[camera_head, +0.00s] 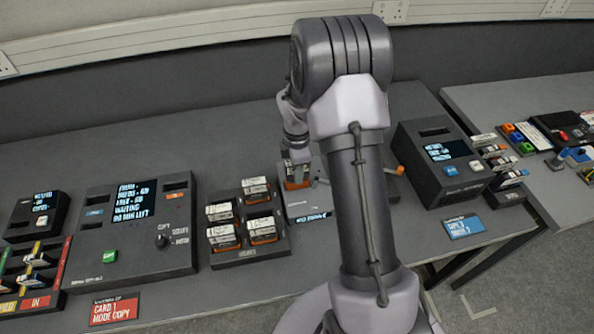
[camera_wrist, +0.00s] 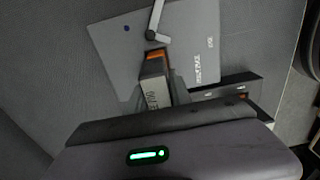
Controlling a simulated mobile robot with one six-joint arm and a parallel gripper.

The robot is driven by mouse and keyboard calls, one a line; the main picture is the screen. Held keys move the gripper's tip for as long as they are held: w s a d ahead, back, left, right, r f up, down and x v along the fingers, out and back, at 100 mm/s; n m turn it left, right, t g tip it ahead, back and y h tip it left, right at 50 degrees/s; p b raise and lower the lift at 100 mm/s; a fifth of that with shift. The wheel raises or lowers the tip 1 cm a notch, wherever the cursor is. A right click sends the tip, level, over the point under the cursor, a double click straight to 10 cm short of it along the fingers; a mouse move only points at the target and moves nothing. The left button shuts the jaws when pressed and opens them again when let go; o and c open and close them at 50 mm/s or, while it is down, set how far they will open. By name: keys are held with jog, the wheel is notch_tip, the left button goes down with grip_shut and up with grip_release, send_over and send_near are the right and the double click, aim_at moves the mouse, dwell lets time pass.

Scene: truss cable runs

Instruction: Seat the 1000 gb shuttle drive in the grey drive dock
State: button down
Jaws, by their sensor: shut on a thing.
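My gripper (camera_head: 296,164) is shut on a shuttle drive (camera_head: 297,183) with an orange end and a pale label. The same drive shows in the wrist view (camera_wrist: 154,92), its orange end toward the dock; its capacity cannot be read. The grey drive dock (camera_head: 308,208) lies directly below the drive, partly behind my arm. In the wrist view the dock (camera_wrist: 195,70) is a light grey plate with a printed label and a metal lever (camera_wrist: 154,25) close to the orange end. I cannot tell whether the drive touches the dock or is in its slot.
A dark tray (camera_head: 275,247) with several drives stands left of the dock. A large dark copier unit (camera_head: 150,262) with a lit screen stands further left. Another dark unit (camera_head: 425,165) with a screen stands right of my arm. An orange-tipped lever (camera_head: 399,170) shows between.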

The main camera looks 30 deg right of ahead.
jog(key=shift+f+b, duration=0.65)
jog(key=shift+f, duration=0.55)
dwell(0.5)
jog(key=c, duration=1.1)
grip_release()
jog(key=shift+o, duration=0.3)
jog(key=shift+o, duration=1.4)
jog(key=shift+r, duration=0.1)
notch_tip(320, 180, up, 8)
jog(key=p, duration=0.6)
jog(key=shift+f, duration=0.35)
